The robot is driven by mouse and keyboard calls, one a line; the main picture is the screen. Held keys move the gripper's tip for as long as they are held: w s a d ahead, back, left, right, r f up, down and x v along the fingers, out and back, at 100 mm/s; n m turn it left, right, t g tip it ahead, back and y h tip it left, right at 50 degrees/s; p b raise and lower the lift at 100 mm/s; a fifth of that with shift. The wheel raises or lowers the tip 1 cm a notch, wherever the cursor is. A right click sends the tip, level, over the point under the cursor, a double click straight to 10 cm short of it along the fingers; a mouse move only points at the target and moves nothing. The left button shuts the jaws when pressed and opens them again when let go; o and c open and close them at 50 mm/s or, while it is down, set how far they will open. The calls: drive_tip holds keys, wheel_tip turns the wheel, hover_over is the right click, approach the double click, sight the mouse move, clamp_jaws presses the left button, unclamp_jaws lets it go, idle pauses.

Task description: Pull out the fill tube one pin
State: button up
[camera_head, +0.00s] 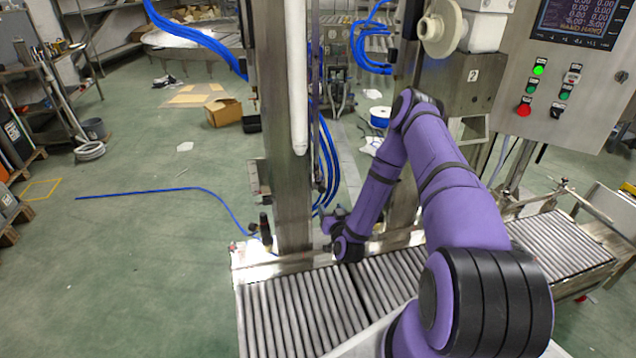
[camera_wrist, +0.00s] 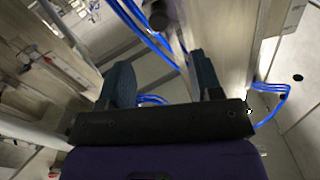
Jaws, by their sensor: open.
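My gripper (camera_wrist: 160,60) shows in the wrist view with its two dark fingers spread wide apart and nothing between them. In the head view my purple arm reaches down behind the roller conveyor, and its end is low beside the steel column; the fingers are too small to make out there. A white upright tube (camera_head: 297,80) hangs in front of the left steel column. I cannot make out the pin of fill tube one for certain. A dark round knob (camera_wrist: 158,18) shows beyond the fingers in the wrist view, near the blue hoses; I cannot tell what it is.
A steel column (camera_head: 280,190) stands left of my arm's end. A roller conveyor (camera_head: 295,315) runs across the front. Blue hoses (camera_head: 328,165) hang behind the column. A control panel (camera_head: 590,90) is at upper right. Green floor at left is mostly clear, with a loose blue hose (camera_head: 165,190).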

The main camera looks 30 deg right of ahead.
sight(323, 191)
drive_tip(key=x, duration=1.1)
drive_tip(key=shift+w+d+f, duration=0.1)
drive_tip(key=shift+f, duration=0.05)
drive_tip(key=shift+c, duration=0.4)
